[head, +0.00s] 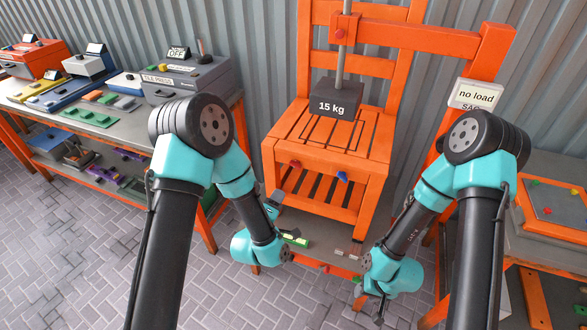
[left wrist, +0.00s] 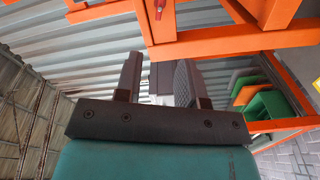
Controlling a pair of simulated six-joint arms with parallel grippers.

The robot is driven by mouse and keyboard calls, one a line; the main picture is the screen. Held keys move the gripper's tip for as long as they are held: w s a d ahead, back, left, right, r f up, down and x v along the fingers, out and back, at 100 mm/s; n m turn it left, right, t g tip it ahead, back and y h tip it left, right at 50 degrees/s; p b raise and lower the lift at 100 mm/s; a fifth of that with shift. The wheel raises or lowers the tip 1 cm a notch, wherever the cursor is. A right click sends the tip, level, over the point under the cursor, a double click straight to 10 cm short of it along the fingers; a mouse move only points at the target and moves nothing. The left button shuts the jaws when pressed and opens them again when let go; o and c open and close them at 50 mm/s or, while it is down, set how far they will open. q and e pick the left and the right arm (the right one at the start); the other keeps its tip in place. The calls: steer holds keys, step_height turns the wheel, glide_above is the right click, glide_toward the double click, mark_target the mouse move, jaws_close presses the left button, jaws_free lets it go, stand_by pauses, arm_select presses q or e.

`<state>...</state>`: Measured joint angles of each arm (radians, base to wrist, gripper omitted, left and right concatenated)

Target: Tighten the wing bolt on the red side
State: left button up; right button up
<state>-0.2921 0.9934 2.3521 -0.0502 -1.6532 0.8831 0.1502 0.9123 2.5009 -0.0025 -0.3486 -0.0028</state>
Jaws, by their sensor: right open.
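The orange slatted chair (head: 327,140) stands at the centre of the head view. A red wing bolt (head: 295,164) is on the left of its front rail and a blue one (head: 342,176) on the right. My left gripper (head: 276,197) is below and left of the red bolt, apart from it. In the left wrist view its two dark fingers (left wrist: 158,82) stand apart, with a grey shape behind the gap. A red part (left wrist: 158,9), apparently the red bolt, shows on orange wood above them. My right gripper (head: 380,303) is low, open, right of the chair, partly hidden by its wrist.
A dark 15 kg block (head: 336,99) hangs on a rod above the chair seat. An orange frame carries a "no load" sign (head: 476,95). A workbench (head: 105,125) with boxes and coloured planks stands at left.

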mark_target(296, 164)
arm_select(q)
steer(key=x, duration=1.5)
steer(key=shift+w, duration=0.25)
steer(key=shift+d, duration=0.1)
jaws_close()
